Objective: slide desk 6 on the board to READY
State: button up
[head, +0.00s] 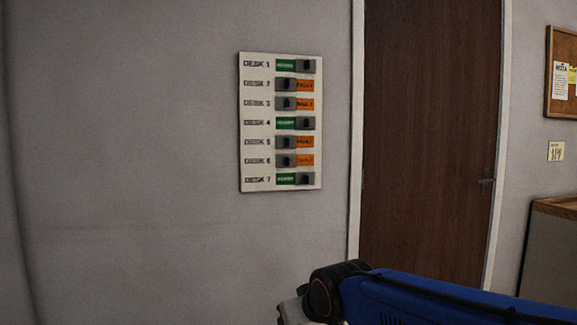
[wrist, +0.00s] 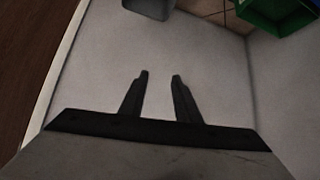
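The white board (head: 280,187) hangs on the wall in the head view, with labelled rows from DESK 1 down to DESK 7. The desk 6 slider (head: 286,161) sits at the left of its slot, with an orange label showing to its right. Sliders for desks 2, 3 and 5 also sit left beside orange labels. Those for desks 1, 4 and 7 sit right beside green labels. My gripper (wrist: 159,76) shows in the wrist view with its two fingers apart and nothing between them. It is away from the board, which the wrist view does not show.
A brown door (head: 430,130) with a handle (head: 486,181) is right of the board. A corkboard (head: 562,75) and a cabinet (head: 550,250) are at the far right. The wrist view shows a green bin (wrist: 280,14) and a grey container (wrist: 150,8) at the top. The wall left of the board is bare.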

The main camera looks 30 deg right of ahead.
jog(key=w+d+r+m+t+h, duration=0.1)
jog(key=w+d+r+t, duration=0.2)
jog(key=w+r, duration=0.4)
jog(key=w+d+r+t+h, duration=0.1)
jog(key=w+d+r+t, duration=0.3)
jog(key=w, duration=0.5)
jog(key=m+t+h, duration=0.1)
jog(key=t+h, duration=0.3)
jog(key=t, duration=0.1)
send_near(288, 162)
jog(key=x, duration=0.8)
jog(key=shift+w, duration=0.25)
jog(key=shift+c, duration=0.6)
grip_shut()
